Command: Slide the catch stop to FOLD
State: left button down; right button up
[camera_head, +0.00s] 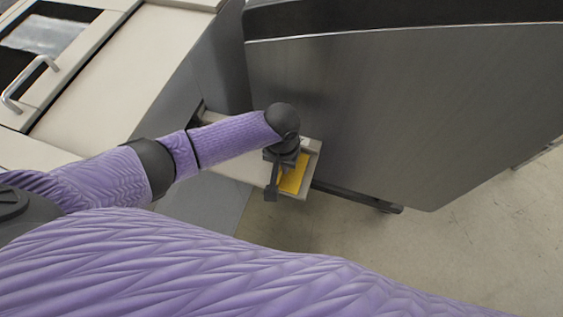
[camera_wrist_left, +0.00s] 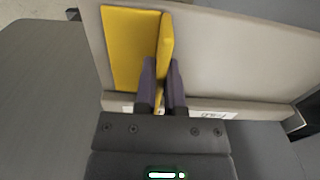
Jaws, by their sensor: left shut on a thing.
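The catch stop is a yellow plate with an upright yellow fin (camera_wrist_left: 165,48). It sits on a pale tray (camera_wrist_left: 235,55) with a raised front lip. In the head view the yellow catch stop (camera_head: 293,176) shows near the outer end of the tray (camera_head: 313,150), partly hidden by my gripper. My left gripper (camera_wrist_left: 162,92) has its two dark fingers on either side of the fin and is shut on it. In the head view the left gripper (camera_head: 275,180) reaches down over the tray. A small marked label (camera_wrist_left: 214,114) on the lip is too small to read. My right gripper is not in view.
A large dark grey machine body (camera_head: 400,110) stands right beside the tray. A pale cabinet with a metal handle (camera_head: 30,82) is at the upper left. Bare floor (camera_head: 350,240) lies in front of the tray.

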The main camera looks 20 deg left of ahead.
aim_at(240, 160)
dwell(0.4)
pick_arm(q)
jog(key=shift+a+r, duration=0.1)
jog(key=shift+a, duration=0.15)
jog(key=a+p, duration=0.3)
jog(key=a, duration=0.6)
jog(key=shift+w, duration=0.2)
jog(key=shift+a, duration=0.35)
jog(key=c, duration=0.7)
grip_release()
jog(key=shift+a, duration=0.2)
jog(key=shift+d, duration=0.1)
